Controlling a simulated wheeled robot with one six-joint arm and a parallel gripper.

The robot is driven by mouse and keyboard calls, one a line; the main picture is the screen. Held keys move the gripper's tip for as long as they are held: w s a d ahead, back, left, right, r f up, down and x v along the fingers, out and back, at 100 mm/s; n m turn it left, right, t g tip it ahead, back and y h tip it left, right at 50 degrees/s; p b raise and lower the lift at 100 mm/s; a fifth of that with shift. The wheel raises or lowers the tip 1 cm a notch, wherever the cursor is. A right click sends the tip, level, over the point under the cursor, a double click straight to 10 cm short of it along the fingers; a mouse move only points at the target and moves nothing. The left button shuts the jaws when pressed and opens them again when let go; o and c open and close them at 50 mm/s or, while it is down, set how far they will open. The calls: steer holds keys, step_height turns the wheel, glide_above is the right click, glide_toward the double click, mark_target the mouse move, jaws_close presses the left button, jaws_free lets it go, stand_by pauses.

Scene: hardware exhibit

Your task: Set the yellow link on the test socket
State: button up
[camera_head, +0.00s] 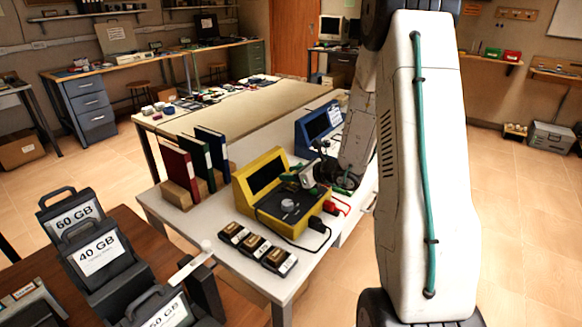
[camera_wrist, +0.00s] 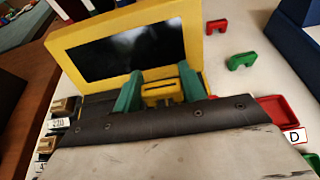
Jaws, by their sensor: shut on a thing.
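My gripper (camera_wrist: 160,88) has two teal fingers shut on the yellow link (camera_wrist: 161,94), in front of the yellow tester's dark screen (camera_wrist: 122,52). In the head view my gripper (camera_head: 303,177) is over the right part of the yellow tester (camera_head: 262,212), which stands on the white table. The link cannot be made out clearly there. I cannot make out the test socket; the fingers and the dark gripper body cover much of the tester's panel in the wrist view. Whether the link touches the panel cannot be told.
A red link (camera_wrist: 217,26) and a green link (camera_wrist: 241,61) lie right of the tester. A red tray (camera_wrist: 281,108) labelled D is at the right. A blue tester (camera_head: 312,128) stands behind. Wood-topped blocks (camera_head: 256,246) line the front edge; binders (camera_head: 178,168) stand left.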

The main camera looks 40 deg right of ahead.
steer(key=shift+f, duration=0.45)
steer(key=shift+s+f, duration=0.1)
steer(key=shift+f, duration=0.5)
stand_by(1.2)
steer(key=o, duration=0.7)
steer(key=shift+c, duration=0.2)
step_height(320, 180, up, 4)
glide_above(320, 198)
steer(key=shift+r, duration=0.1)
stand_by(0.3)
stand_by(0.5)
